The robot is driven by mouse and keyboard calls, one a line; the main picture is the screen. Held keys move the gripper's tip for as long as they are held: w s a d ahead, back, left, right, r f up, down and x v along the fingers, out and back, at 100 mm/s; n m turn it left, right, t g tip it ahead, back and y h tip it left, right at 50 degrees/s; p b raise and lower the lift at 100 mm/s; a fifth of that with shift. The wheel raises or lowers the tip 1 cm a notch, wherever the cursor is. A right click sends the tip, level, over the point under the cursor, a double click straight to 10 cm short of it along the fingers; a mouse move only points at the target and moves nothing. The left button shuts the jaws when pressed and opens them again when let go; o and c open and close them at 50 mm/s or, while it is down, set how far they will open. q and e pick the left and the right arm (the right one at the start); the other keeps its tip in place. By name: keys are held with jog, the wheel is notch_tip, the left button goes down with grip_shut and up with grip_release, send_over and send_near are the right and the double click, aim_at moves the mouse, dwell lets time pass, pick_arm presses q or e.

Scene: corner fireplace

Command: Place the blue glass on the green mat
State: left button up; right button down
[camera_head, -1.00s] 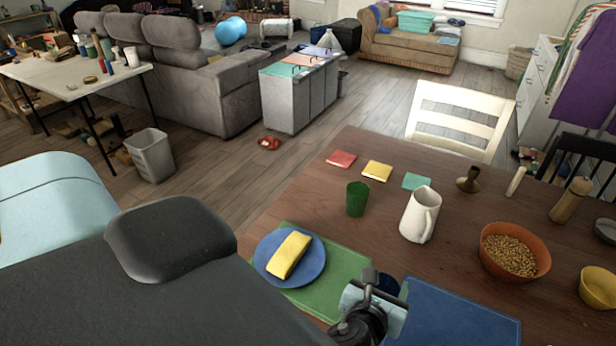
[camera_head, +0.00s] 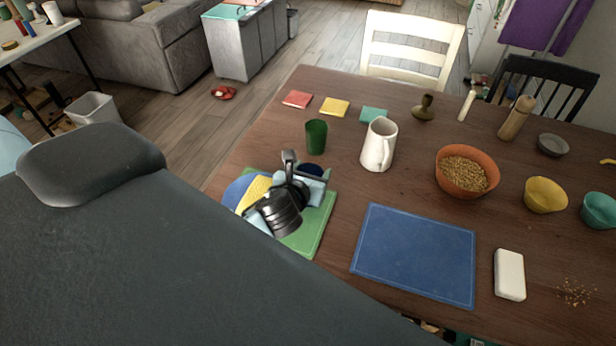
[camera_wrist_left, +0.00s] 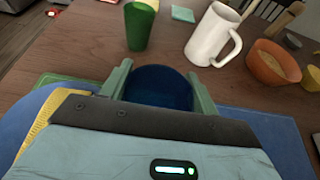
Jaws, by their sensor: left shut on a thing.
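The blue glass (camera_wrist_left: 162,88) is dark blue and sits between the two fingers of my left gripper (camera_wrist_left: 160,96), which is shut on it. In the head view only a bit of the glass (camera_head: 312,169) shows beyond my left gripper (camera_head: 308,176), at the back part of the green mat. The green mat (camera_head: 318,222) lies on the wooden table, partly hidden by my arm and gripper. I cannot tell whether the glass touches the mat. My right gripper is not in view.
A green cup (camera_head: 316,137) and a white pitcher (camera_head: 379,145) stand behind. A blue mat (camera_head: 415,254) to the right is bare. An orange bowl (camera_head: 467,172) stands farther right.

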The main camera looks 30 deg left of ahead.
pick_arm(q)
jog(key=shift+w+a, duration=0.15)
jog(key=shift+a, duration=0.15)
jog(key=shift+w+a+f, duration=0.1)
jog(key=shift+a+f, duration=0.05)
jog(key=shift+f, duration=0.75)
jog(key=shift+a+f, duration=0.1)
jog(key=shift+f, duration=0.75)
jog(key=shift+f+b, duration=0.2)
jog(key=shift+b, duration=0.1)
jog(key=o, duration=1.2)
jog(key=shift+r, duration=0.15)
jog(key=v, duration=1.2)
jog(key=shift+p, duration=0.4)
